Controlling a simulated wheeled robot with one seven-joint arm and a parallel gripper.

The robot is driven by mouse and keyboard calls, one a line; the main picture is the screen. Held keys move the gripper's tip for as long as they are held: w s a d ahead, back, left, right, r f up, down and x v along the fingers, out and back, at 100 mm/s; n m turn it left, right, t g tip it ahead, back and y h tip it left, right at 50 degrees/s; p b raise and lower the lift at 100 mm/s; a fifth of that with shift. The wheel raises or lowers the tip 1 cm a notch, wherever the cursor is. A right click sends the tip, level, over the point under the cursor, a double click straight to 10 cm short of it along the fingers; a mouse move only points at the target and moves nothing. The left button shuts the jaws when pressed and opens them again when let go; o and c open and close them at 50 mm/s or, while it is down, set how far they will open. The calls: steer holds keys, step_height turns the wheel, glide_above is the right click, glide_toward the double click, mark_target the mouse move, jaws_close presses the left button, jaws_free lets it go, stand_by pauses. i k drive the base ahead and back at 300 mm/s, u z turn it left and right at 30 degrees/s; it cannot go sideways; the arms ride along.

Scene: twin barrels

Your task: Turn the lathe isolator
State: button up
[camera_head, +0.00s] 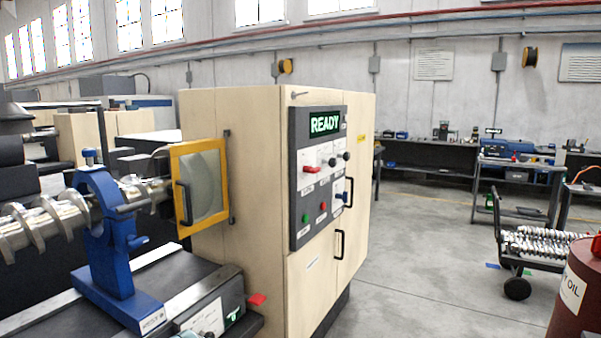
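The lathe's beige cabinet (232,110) fills the middle of the view. On its right-hand face is a dark control panel (299,130) with a green READY display (325,123). Below the display is a red handle (310,169) on a white plate, lying roughly level, with black knobs (333,162) to its right. Lower down are a green button (305,218), a red button (322,206) and a blue switch (341,197). Labels are too small to read, so I cannot tell which is the isolator. My gripper is not in view.
A yellow-framed guard (182,160) juts from the cabinet. A cart of metal parts (540,245) and a red-brown oil barrel (575,305) stand at right. Floor (415,270) right of the cabinet is clear.

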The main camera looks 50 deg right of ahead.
mark_target(306, 169)
steer(key=z, duration=1.15)
steer(key=k, duration=0.4)
steer(key=z, duration=1.35)
steer(key=i, duration=1.4)
steer(key=u, duration=0.7)
steer(key=i, duration=0.7)
steer(key=u, duration=0.5)
